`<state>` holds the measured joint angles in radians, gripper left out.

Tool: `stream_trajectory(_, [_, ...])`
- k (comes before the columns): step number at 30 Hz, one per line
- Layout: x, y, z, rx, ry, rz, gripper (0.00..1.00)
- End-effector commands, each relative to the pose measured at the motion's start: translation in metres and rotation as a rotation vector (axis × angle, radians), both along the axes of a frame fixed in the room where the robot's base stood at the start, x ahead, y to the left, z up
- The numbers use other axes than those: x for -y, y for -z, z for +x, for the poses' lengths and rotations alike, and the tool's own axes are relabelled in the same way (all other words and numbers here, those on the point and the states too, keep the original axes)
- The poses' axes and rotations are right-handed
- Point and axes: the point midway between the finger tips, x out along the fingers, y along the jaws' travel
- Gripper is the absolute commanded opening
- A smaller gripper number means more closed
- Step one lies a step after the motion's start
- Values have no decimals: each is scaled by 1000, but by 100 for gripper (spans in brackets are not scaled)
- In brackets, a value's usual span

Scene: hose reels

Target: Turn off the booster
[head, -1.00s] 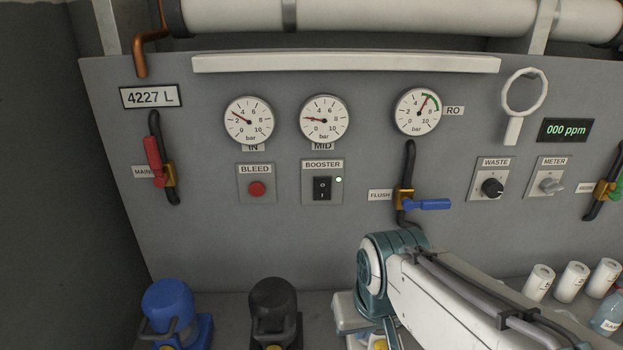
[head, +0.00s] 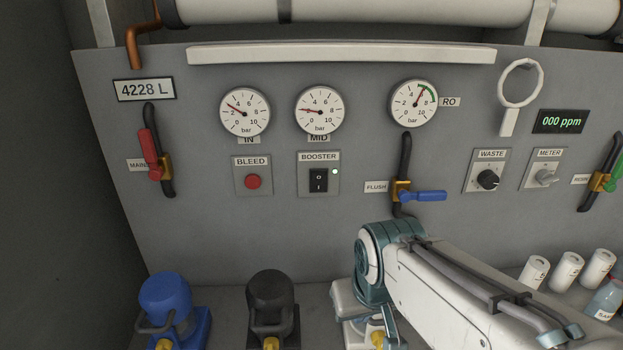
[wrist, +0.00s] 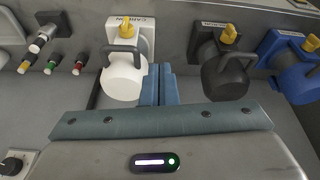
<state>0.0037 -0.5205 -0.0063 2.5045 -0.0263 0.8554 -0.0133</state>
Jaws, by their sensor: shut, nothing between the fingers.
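The booster switch (head: 318,181) is a black rocker marked O at the top and I at the bottom, on a plate under the BOOSTER label (head: 319,157). A small pale lamp (head: 335,171) glows at its upper right. I cannot tell clearly which side of the rocker is pressed in. My gripper (wrist: 158,84) shows in the wrist view with its blue-grey fingers together and empty. It points toward a white canister (wrist: 123,78), apart from the switch. In the head view my arm comes in from the lower right; the fingers are not visible there.
A red BLEED button (head: 252,182) sits left of the booster plate. The blue FLUSH lever (head: 422,196) sticks out at the right. Blue (head: 166,303) and black (head: 271,305) canisters stand below on the shelf. The panel below the switch is bare.

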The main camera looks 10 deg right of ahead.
Motion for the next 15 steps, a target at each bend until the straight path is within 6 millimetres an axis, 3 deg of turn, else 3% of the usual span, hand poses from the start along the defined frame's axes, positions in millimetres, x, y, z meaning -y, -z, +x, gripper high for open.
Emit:
stream_trajectory(7, [42,0,60,233,-92,-164,0])
stream_trajectory(15, [85,-24,128,525,-276,-414,0])
